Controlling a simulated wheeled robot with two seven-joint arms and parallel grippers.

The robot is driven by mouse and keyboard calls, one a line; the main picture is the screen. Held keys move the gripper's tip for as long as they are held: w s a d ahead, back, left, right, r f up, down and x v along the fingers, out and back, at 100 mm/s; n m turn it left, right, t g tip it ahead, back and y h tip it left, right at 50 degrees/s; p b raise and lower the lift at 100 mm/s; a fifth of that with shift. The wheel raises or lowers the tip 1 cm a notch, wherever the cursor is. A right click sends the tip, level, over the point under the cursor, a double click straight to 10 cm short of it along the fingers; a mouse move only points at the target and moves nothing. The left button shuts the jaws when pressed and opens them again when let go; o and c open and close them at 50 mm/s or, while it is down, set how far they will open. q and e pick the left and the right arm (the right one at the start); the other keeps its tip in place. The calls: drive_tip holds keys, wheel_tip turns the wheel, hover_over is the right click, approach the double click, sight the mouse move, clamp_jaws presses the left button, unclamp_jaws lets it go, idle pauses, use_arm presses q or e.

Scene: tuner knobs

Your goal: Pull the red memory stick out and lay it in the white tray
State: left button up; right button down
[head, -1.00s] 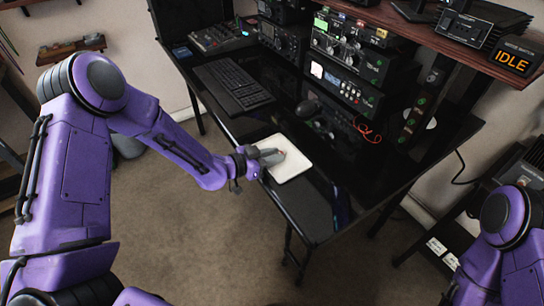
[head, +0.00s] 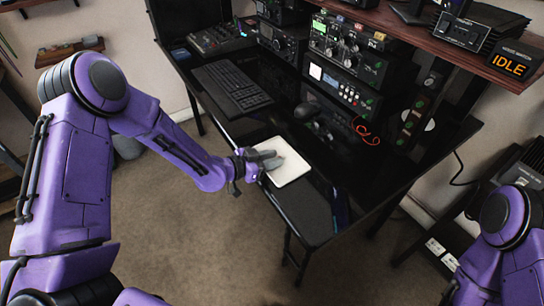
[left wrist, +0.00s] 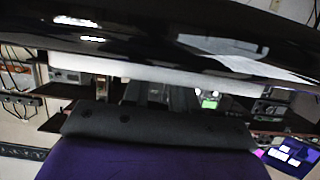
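The white tray (head: 292,172) lies at the near left edge of the black desk. My left gripper (head: 278,158) is low over the tray's upper left part, its two grey fingers looking spread apart. I cannot make out the red memory stick clearly now; it may be hidden by the fingers. In the left wrist view the fingers (left wrist: 168,92) show in front of the tray's pale edge (left wrist: 230,80), and no stick can be made out. My right gripper is out of the picture; only my right arm shows at the right edge.
Stacked radio units (head: 345,60) stand at the back under a wooden shelf (head: 420,40), with a red cable (head: 367,132) in front. The desk right of the tray is mostly clear.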

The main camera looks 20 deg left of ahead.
use_arm(q)
drive_tip(key=shift+a+r+p, duration=0.1)
drive_tip(key=shift+r+p, duration=0.4)
drive_tip(key=shift+r, duration=0.05)
drive_tip(key=shift+o, duration=0.3)
drive_tip(key=o, duration=0.5)
drive_tip(key=shift+r, duration=0.1)
drive_tip(key=v, duration=1)
drive_tip(key=shift+s, duration=0.2)
drive_tip(key=shift+a+r, duration=0.1)
drive_tip(key=shift+r, duration=0.05)
wheel_tip(320, 180, up, 7)
drive_tip(key=p, duration=0.6)
drive_tip(key=shift+p, duration=0.35)
